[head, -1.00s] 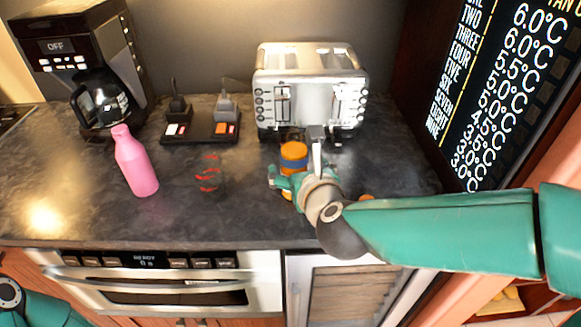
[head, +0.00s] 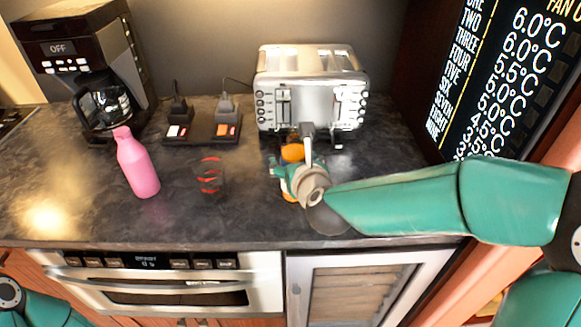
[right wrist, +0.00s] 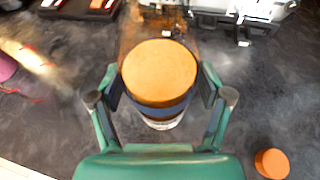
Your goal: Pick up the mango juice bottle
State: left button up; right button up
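The bottle with an orange cap and a blue band, which I take for the mango juice bottle (head: 292,152), stands on the dark counter in front of the toaster, partly hidden by my right gripper. My right gripper (head: 290,168) is low at the bottle. In the right wrist view the bottle's cap (right wrist: 159,72) lies between the two fingers of the gripper (right wrist: 160,78), one on each side. The fingers are spread, with narrow gaps seeming to remain beside the bottle; contact is hard to judge. My left gripper is not in view.
The silver toaster (head: 311,88) is close behind. A see-through glass with red marks (head: 210,177) and a pink bottle (head: 137,165) stand to the left. A small orange round thing (right wrist: 271,163) lies near the gripper. A coffee maker (head: 85,55) is at the back left.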

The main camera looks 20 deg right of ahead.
grip_shut()
jog(key=shift+r, duration=0.15)
notch_tip(320, 180, up, 20)
jog(key=p, duration=0.7)
